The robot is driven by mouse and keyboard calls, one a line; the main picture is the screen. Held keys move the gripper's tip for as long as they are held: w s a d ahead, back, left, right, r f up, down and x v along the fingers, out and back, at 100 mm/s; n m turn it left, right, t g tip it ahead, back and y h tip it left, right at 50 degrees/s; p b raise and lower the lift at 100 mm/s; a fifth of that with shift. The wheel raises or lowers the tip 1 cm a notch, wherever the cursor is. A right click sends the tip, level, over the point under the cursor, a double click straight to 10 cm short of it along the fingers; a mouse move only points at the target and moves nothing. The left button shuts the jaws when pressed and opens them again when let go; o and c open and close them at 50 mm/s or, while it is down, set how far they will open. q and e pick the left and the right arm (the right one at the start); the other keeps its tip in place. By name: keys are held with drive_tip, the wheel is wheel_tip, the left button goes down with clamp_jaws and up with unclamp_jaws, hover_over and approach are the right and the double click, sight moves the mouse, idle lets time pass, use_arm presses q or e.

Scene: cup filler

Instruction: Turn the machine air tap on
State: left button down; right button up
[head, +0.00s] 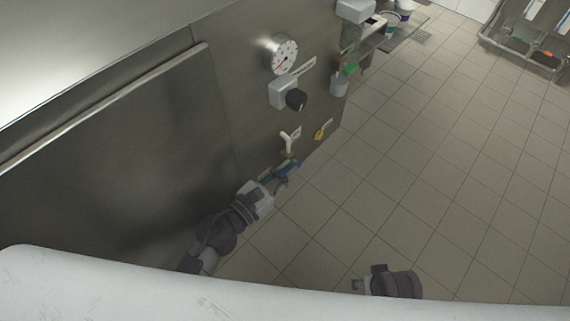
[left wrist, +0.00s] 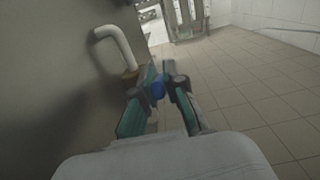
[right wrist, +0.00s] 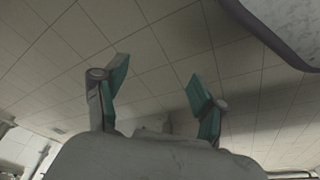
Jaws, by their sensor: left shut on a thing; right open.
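The air tap's blue handle (head: 291,166) sits at the lower end of a white bent pipe (head: 287,139) on the steel machine's side. My left gripper (head: 281,179) is at the blue handle. In the left wrist view, the left gripper (left wrist: 160,80) is shut on the blue handle (left wrist: 158,90), its fingers on either side. The brass-coloured tap body (left wrist: 131,77) shows just behind, under the white pipe (left wrist: 117,45). The handle's exact angle is partly hidden by the fingers. My right gripper (right wrist: 155,92) is open and empty over the tiled floor.
The steel machine (head: 130,130) fills the left, with a dial gauge (head: 283,54) and a black knob (head: 296,99) above the tap. A small yellow part (head: 320,133) is right of the pipe. The tiled floor (head: 430,170) to the right is largely clear.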

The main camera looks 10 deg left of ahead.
use_arm(q)
drive_tip(key=shift+w+d+r+g+p, duration=0.15)
drive_tip(key=shift+r+g+p, duration=0.2)
drive_tip(key=shift+p, duration=0.75)
drive_tip(key=shift+y+p, duration=0.4)
drive_tip(key=shift+p, duration=0.6)
use_arm(e)
drive_tip(key=s+d+f+g, duration=0.1)
drive_tip(key=s+f, duration=0.7)
drive_tip(key=f, duration=0.4)
drive_tip(key=shift+s+d+f, duration=0.15)
drive_tip(key=shift+s+f, duration=0.15)
drive_tip(key=shift+f, duration=0.05)
use_arm(q)
drive_tip(key=c, duration=1.2)
unclamp_jaws()
drive_tip(key=shift+f, duration=0.1)
drive_tip(key=v, duration=1.2)
